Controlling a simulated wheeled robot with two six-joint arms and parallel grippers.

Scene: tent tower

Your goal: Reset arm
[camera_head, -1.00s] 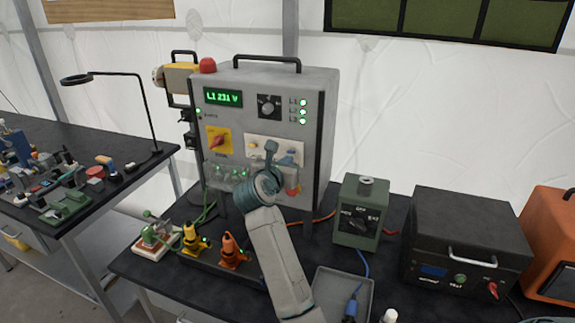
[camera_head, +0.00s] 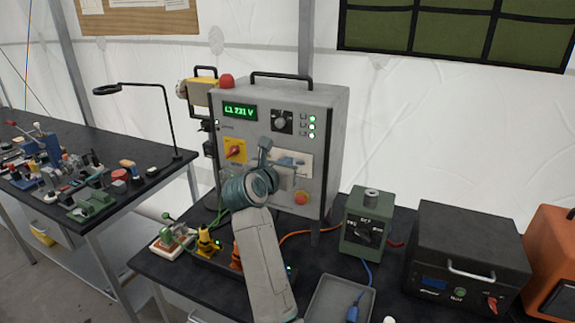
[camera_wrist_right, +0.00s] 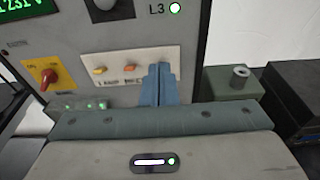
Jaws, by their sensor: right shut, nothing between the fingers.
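My right arm reaches up in front of a grey control cabinet (camera_head: 335,140) with a green lit display (camera_head: 240,111). In the head view my right gripper (camera_head: 288,160) is partly hidden by its own wrist, in front of the cabinet's pale panel. In the right wrist view the blue-grey fingers (camera_wrist_right: 158,85) are together and empty, in front of the right part of the pale panel (camera_wrist_right: 115,72). I cannot tell whether they touch it. My left gripper is not in view.
A green box (camera_head: 367,222), a black box (camera_head: 470,250) and an orange case (camera_head: 550,265) stand right of the cabinet. A grey tray (camera_head: 340,299) lies in front. A yellow plug (camera_head: 207,243) stands left of my arm. A cluttered table (camera_head: 85,228) is at left.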

